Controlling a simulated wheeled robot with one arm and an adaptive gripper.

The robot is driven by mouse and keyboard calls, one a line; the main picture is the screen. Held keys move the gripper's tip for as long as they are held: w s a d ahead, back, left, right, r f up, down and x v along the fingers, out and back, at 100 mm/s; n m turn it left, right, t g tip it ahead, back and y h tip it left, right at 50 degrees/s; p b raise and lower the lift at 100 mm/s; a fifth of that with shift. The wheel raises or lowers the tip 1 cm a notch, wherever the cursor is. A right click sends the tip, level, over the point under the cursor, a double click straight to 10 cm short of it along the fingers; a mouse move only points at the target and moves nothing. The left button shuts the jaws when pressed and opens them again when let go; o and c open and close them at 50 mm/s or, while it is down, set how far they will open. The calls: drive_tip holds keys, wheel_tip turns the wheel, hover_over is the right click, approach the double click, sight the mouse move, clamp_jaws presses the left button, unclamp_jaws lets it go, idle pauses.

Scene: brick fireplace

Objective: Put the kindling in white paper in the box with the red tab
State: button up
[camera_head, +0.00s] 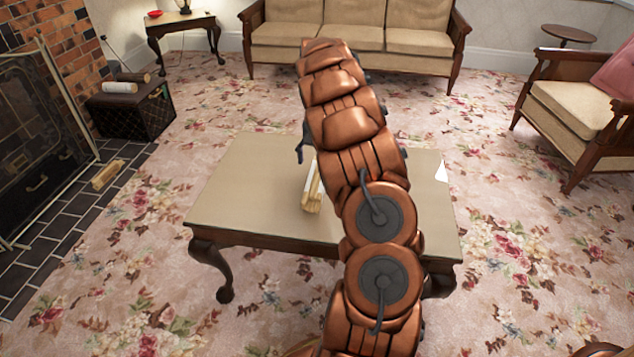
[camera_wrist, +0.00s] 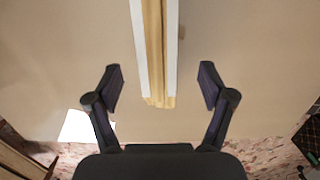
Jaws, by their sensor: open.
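A pale wood bundle with white along its sides, the kindling in white paper (camera_head: 309,188), lies on the coffee table (camera_head: 245,190), partly hidden behind my arm. In the wrist view the kindling (camera_wrist: 154,45) runs down from the top edge, between my two fingers. My gripper (camera_wrist: 160,68) is open above the table, with a gap on each side of the kindling. In the head view one dark finger shows left of my arm. A dark patterned box (camera_head: 133,115) stands by the fireplace at the left. I cannot make out a red tab on it.
On the box lie a white-wrapped roll (camera_head: 119,87) and a darker bundle (camera_head: 133,77). Another wood bundle (camera_head: 107,175) lies on the tiled hearth. A white sheet (camera_head: 441,172) lies at the table's right edge. A sofa (camera_head: 350,38) and armchair (camera_head: 575,105) stand beyond. Carpet separates table and box.

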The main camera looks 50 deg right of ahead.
sight(317, 175)
drive_tip(key=shift+s+a+f+b, duration=0.15)
drive_tip(key=shift+f+b, duration=0.2)
drive_tip(key=shift+f, duration=0.75)
drive_tip(key=shift+s+a+f+b, duration=0.15)
drive_tip(key=shift+f+b, duration=0.25)
drive_tip(key=shift+f, duration=0.65)
drive_tip(key=shift+s+a+f+b, duration=0.15)
drive_tip(key=shift+f+b, duration=0.2)
drive_tip(key=shift+f, duration=0.75)
drive_tip(key=shift+d, duration=0.1)
drive_tip(key=shift+c, duration=0.2)
drive_tip(key=c, duration=1.5)
